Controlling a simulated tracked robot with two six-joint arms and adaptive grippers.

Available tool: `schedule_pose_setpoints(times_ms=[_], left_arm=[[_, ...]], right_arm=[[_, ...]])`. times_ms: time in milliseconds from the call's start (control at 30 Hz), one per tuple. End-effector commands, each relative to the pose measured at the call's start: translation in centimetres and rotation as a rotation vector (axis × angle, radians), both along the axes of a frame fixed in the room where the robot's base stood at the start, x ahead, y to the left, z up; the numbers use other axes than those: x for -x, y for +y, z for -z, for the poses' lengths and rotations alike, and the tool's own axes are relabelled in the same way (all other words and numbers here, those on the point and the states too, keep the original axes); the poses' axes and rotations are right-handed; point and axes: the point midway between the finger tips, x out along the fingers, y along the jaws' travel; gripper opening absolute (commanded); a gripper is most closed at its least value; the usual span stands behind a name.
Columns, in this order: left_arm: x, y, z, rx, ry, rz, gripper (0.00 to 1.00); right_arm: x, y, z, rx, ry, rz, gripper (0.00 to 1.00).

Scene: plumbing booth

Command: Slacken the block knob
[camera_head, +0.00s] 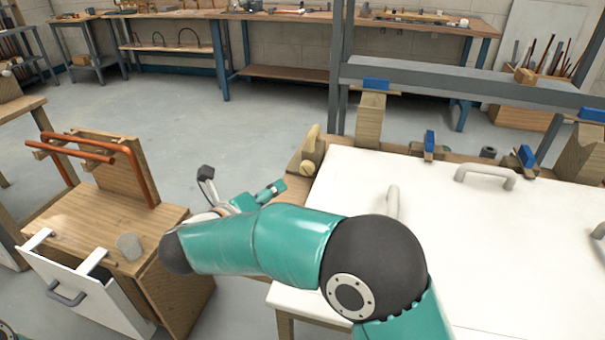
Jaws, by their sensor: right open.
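I cannot tell how tight the knob is. My right gripper (243,186) is open, with its fingers spread, left of the knob and apart from it. No object shows between its fingers. My right forearm covers part of the gripper and the near edge of the bench. My left gripper is not in view.
A white panel (450,240) with pale handles covers the bench on the right. Blue-topped clamps (429,146) line its far edge beneath a grey frame (460,82). Floor is clear beyond.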

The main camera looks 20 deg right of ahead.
Motion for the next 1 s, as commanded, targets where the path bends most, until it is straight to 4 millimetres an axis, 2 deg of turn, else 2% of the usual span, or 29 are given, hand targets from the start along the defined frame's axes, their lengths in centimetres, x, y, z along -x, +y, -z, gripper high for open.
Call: schedule_pose_setpoints(times_ms=[267, 733, 1000], left_arm=[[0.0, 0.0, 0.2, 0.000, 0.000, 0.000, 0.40], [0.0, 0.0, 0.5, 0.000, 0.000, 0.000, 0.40], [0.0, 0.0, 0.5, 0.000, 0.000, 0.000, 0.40]], right_arm=[[-2.0, -2.4, 1.0, -0.010, -0.005, 0.006, 0.49], [-8.7, -9.3, 3.5, -0.009, -0.005, 0.006, 0.49], [-10.7, -11.3, 4.3, -0.008, -0.006, 0.002, 0.49]])
